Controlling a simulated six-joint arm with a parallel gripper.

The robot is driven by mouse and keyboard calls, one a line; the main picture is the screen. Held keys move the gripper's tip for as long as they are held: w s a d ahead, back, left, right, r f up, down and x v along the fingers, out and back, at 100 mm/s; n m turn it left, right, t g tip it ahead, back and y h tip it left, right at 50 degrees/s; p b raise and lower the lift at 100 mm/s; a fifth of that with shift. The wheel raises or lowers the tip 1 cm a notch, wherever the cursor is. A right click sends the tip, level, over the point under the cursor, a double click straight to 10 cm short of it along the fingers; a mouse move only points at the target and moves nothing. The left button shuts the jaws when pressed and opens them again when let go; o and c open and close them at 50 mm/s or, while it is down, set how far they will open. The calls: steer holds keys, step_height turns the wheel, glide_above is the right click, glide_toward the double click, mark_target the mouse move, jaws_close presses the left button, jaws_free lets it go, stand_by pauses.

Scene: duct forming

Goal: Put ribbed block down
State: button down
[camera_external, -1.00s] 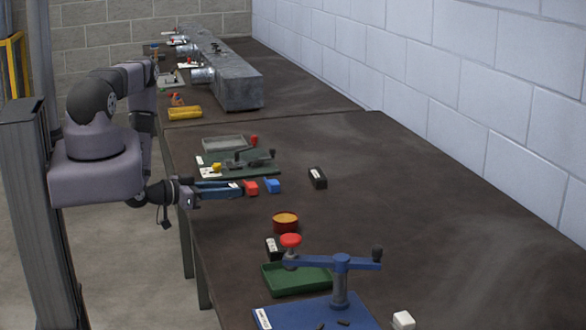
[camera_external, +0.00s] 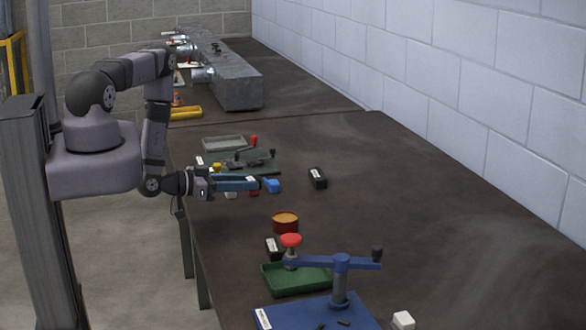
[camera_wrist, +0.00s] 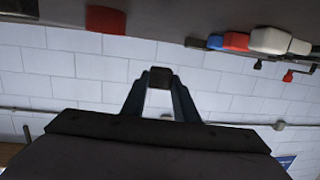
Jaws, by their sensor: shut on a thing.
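My gripper (camera_external: 256,183) is shut over the near left part of the table, with its blue fingers pointing right. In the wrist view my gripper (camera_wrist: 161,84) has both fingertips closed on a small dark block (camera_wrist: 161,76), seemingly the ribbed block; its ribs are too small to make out. In the external view the held block is hard to tell from the fingertips. A blue block (camera_external: 272,185) lies just past the fingertips. A red block (camera_external: 254,193) and a white block (camera_external: 231,194) show partly, below the fingers in the picture.
Behind stands a green crank fixture (camera_external: 240,162) with a grey tray (camera_external: 224,142). A black block (camera_external: 317,178) lies to the right. Nearer are a red bowl (camera_external: 285,222), another black block (camera_external: 273,248), a green tray (camera_external: 297,278) and a blue lever press (camera_external: 341,280).

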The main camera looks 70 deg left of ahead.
steer(key=shift+w+d+f+m+h, duration=0.2)
steer(key=shift+w+d+m+h, duration=0.25)
steer(key=shift+w+d, duration=0.55)
steer(key=s+d+r+m+g+h, duration=0.1)
steer(key=d+r+m+h, duration=0.3)
steer(key=d, duration=0.5)
steer(key=s+d+r+m+g+h, duration=0.1)
steer(key=d+r+m+h, duration=0.1)
steer(key=d+r+h, duration=0.6)
step_height(320, 180, down, 7)
steer(key=d+y+b, duration=0.1)
steer(key=y+b, duration=0.2)
steer(key=b, duration=0.1)
steer(key=shift+s+d+b, duration=0.15)
steer(key=shift+d+b, duration=0.2)
steer(key=shift+d, duration=0.05)
steer(key=shift+y, duration=0.35)
